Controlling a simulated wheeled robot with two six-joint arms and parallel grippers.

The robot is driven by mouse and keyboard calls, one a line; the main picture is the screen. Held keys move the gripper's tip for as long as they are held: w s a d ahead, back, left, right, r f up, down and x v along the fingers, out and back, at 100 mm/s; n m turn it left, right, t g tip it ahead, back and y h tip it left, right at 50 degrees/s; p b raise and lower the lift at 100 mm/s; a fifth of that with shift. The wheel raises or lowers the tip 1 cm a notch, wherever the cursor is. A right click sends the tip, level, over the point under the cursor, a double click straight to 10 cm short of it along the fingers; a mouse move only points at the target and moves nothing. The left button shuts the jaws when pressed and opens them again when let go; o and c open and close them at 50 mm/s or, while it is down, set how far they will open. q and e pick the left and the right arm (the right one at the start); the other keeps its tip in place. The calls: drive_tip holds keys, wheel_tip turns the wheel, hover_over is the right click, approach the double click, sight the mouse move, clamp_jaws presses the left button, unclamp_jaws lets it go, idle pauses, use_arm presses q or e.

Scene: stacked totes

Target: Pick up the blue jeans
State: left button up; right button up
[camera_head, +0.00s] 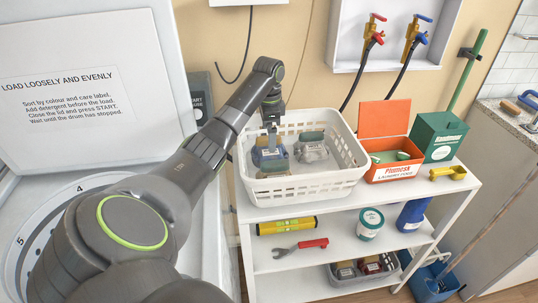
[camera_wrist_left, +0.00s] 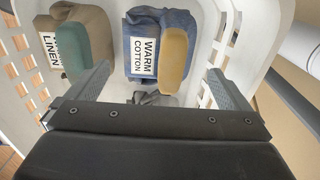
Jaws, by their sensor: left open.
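The folded blue jeans (camera_wrist_left: 142,28) lie in the white laundry basket (camera_head: 300,188), with a white "WARM COTTON" label and a tan rounded piece on their side. In the head view the blue jeans (camera_head: 263,158) are at the basket's left, partly hidden by my gripper. My left gripper (camera_head: 271,133) points down over them. In the left wrist view the left gripper (camera_wrist_left: 160,72) is open, its fingers apart on either side of the jeans' near end, with nothing clasped. My right gripper is not in view.
A beige folded garment (camera_wrist_left: 92,22) labelled "LINEN" with a green piece lies beside the jeans. An orange box (camera_head: 391,172) and a green box (camera_head: 437,135) stand right of the basket. The basket walls are close around the gripper.

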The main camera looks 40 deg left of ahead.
use_arm(q)
drive_tip(key=f, duration=0.2)
drive_tip(key=f+p, duration=0.1)
drive_tip(key=f, duration=0.2)
drive_tip(key=shift+s+d, duration=0.15)
drive_tip(key=shift+s, duration=0.05)
drive_tip(key=shift+f, duration=0.4)
drive_tip(key=shift+r, duration=0.1)
drive_tip(key=c, duration=1.3)
wheel_tip(320, 180, up, 8)
drive_tip(key=shift+w+f+b, duration=0.1)
drive_tip(key=shift+b, duration=0.3)
drive_tip(key=shift+r+p, duration=0.9)
drive_tip(key=shift+r, duration=0.2)
